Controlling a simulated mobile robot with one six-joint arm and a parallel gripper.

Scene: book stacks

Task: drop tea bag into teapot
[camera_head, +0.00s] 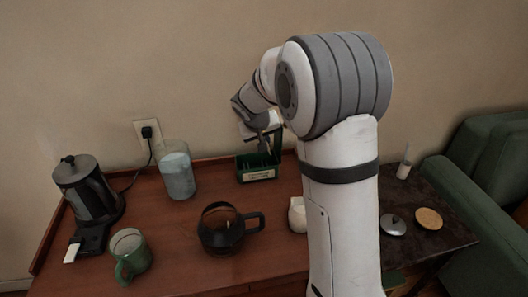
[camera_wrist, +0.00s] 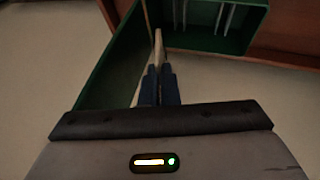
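The teapot (camera_head: 222,236) is a dark glass pot with a black handle, standing open on the wooden table. A green tea box (camera_head: 257,174) with compartments stands behind it, near the wall; its green walls and dividers also show in the wrist view (camera_wrist: 110,62). My gripper (camera_head: 265,143) is just above the box. In the wrist view, its dark blue fingers (camera_wrist: 158,80) are close together on a thin pale sliver, seen edge-on, which looks like a tea bag (camera_wrist: 158,46). Its full shape is hidden.
A kettle (camera_head: 87,190), a water pitcher (camera_head: 177,172) and a green mug (camera_head: 130,255) stand on the left. A white jug (camera_head: 297,215) is right of the teapot, partly behind my arm. A metal lid (camera_head: 393,225) and a round cork mat (camera_head: 429,219) lie at right.

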